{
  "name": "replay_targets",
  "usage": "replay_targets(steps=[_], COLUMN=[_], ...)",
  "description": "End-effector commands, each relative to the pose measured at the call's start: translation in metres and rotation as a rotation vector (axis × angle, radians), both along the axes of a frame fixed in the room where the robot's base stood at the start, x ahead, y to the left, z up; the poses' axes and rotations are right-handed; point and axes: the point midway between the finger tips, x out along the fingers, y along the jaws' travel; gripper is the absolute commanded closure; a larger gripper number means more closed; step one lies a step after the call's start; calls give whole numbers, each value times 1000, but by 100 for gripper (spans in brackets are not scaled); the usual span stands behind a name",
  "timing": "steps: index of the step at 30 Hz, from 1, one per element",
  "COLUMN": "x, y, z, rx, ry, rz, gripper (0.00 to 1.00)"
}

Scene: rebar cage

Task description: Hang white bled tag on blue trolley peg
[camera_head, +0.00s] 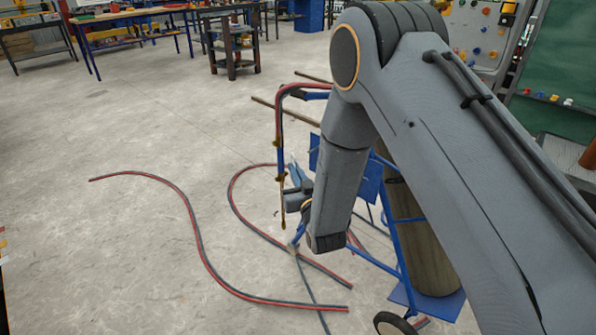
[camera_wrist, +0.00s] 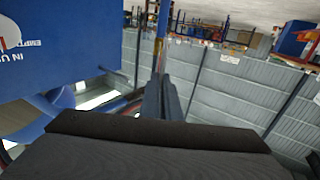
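The blue trolley (camera_head: 400,240) stands right of centre in the head view, partly hidden behind my arm, with a tall gas cylinder (camera_head: 425,230) on it. My gripper (camera_head: 296,176) is beside the trolley's left post, low and pointing away. In the wrist view, its two dark fingers (camera_wrist: 164,85) lie close together and look shut, with nothing clear between them. A blue post (camera_wrist: 163,35) rises just beyond the fingertips. A blue board (camera_wrist: 60,45) with white lettering, including "EMPTY", fills the upper left. I cannot pick out the white tag or the peg in either view.
A red and dark twin hose (camera_head: 205,250) drapes over the trolley handle and loops on the floor. Bars (camera_head: 285,110) stick out behind. Workbenches (camera_head: 130,30) stand far back. The floor at left is mostly clear.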

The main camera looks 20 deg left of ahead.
Motion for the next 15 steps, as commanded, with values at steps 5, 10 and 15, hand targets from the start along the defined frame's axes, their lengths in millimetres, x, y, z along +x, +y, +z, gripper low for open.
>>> replay_targets(steps=[5, 10, 15], x=[8, 18, 27], y=[-3, -8, -13], z=[-1, -2, -4], rx=[1, 1, 0], ry=[-1, -1, 0], rz=[0, -2, -3], gripper=[100, 100, 100])
